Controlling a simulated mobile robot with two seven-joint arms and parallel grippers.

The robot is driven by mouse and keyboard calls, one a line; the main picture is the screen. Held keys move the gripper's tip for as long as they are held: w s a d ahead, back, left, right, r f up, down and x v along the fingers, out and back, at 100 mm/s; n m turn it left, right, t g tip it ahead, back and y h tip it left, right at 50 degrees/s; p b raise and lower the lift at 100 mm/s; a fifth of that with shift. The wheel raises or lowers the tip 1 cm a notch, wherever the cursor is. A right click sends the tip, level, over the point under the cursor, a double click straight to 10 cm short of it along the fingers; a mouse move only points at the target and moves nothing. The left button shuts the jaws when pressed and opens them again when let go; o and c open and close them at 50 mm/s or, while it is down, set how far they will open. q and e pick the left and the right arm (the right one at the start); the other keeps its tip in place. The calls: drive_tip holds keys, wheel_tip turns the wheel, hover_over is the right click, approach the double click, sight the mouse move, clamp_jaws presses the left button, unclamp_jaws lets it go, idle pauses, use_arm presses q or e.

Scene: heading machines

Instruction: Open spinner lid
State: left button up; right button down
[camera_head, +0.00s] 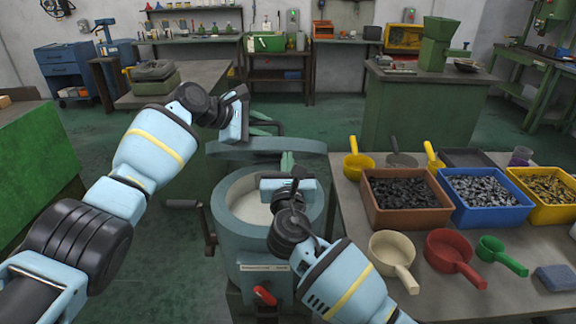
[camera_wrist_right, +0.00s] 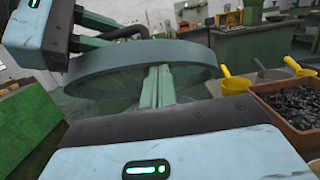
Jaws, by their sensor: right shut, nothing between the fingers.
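The spinner (camera_head: 240,250) is a blue-grey drum at the centre of the head view, with its pale interior (camera_head: 250,208) showing. Its round lid (camera_head: 225,149) is raised off the opening at the far side; its underside edge also shows in the right wrist view (camera_wrist_right: 195,62). My left gripper (camera_head: 268,122) is above and behind the lid at its upper left, its green fingers apart; contact with the lid is unclear. My right gripper (camera_head: 287,160) is over the drum opening, shut and empty, its fingers pointing toward the lid.
A table (camera_head: 450,290) on the right holds brown (camera_head: 405,215), blue (camera_head: 485,217) and yellow bins of parts and several scoops. A dark handle (camera_head: 183,204) sticks out left of the drum; a red lever (camera_head: 264,295) is on its front. Open floor (camera_head: 150,270) lies left.

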use_arm(q)
drive_tip(key=shift+s+a+f, duration=0.2)
drive_tip(key=shift+s+a, duration=0.2)
drive_tip(key=shift+a, duration=0.2)
use_arm(e)
drive_tip(key=shift+w+d+r, duration=0.15)
drive_tip(key=shift+d+r, duration=0.1)
drive_tip(key=shift+r, duration=0.55)
use_arm(q)
drive_tip(key=v, duration=1.1)
drive_tip(key=shift+r, duration=0.35)
use_arm(e)
drive_tip(key=shift+s+a+f, duration=0.2)
drive_tip(key=shift+s+f, duration=0.1)
drive_tip(key=shift+f, duration=0.05)
